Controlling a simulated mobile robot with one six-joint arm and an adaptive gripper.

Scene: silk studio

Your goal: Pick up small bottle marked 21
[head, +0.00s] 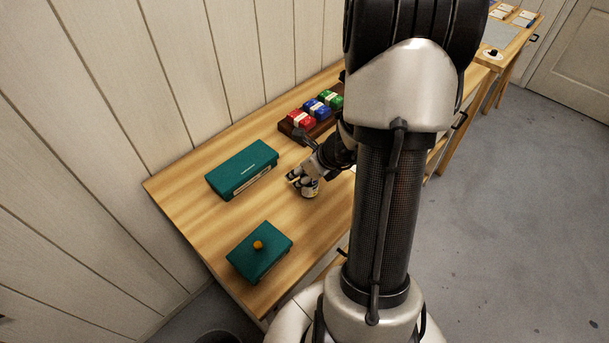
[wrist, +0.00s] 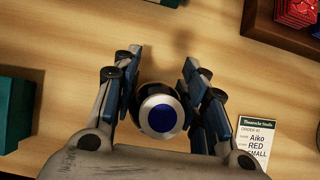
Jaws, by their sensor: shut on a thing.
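A small bottle (head: 311,191) with a pale body and a yellowish band stands at my gripper, over the wooden table. In the wrist view I look down on the bottle's round white and silver top with a blue disc (wrist: 163,113). My gripper (head: 303,182) is shut on the bottle, with one finger on each side of it in the wrist view. I cannot read any number on the bottle, and I cannot tell whether its base touches the table.
A long teal box (head: 241,167) lies behind and left. A smaller teal box (head: 262,262) with an orange knob is at the near left. A dark tray (head: 286,126) holds red, blue and green bundles. An order card (wrist: 256,138) reads Aiko, RED, SMALL. Bare wood (head: 200,217) lies between the boxes.

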